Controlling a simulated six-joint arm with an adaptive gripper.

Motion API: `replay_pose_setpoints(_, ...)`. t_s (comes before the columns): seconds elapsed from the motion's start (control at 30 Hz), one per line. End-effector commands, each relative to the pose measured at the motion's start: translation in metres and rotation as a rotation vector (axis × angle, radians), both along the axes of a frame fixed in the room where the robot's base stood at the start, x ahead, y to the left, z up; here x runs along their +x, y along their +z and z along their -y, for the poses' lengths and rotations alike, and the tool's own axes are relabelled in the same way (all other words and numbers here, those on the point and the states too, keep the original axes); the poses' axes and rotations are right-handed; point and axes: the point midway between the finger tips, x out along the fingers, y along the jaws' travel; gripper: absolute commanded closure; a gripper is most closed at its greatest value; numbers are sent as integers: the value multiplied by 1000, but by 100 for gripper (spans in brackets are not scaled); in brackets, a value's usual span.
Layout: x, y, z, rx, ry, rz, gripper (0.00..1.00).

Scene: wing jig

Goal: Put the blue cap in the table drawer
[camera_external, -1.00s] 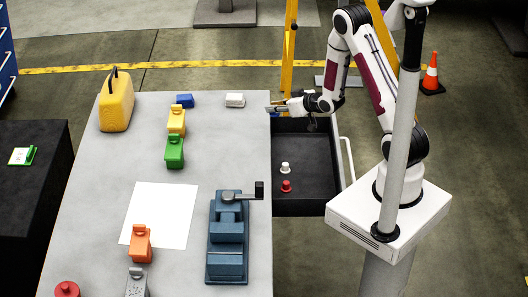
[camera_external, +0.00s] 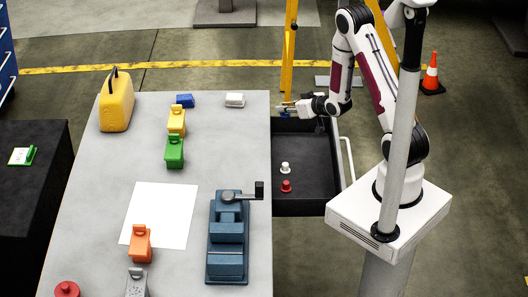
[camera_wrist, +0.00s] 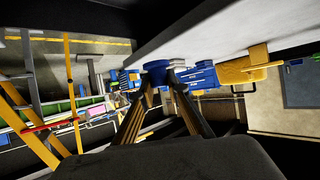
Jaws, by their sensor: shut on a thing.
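My gripper (camera_external: 284,108) is shut on the blue cap (camera_wrist: 156,66), which shows between the fingertips in the wrist view. In the external view the gripper is above the back left part of the open table drawer (camera_external: 318,206), just off the table's right edge. Inside the drawer a white cap (camera_external: 285,167) and a red cap (camera_external: 286,186) stand apart from each other.
A yellow ladder (camera_external: 289,60) stands behind the drawer. The drawer's right side looks clear.

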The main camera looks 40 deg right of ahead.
Motion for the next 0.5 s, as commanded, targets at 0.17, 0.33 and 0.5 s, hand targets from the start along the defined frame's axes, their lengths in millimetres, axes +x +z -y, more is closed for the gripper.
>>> replay_pose_setpoints(0.17,0,-17,0,1,0,-3,96)
replay_pose_setpoints(0.33,-1,-35,0,0,1,-4,96)
replay_pose_setpoints(0.5,-1,-51,0,0,1,-3,96)
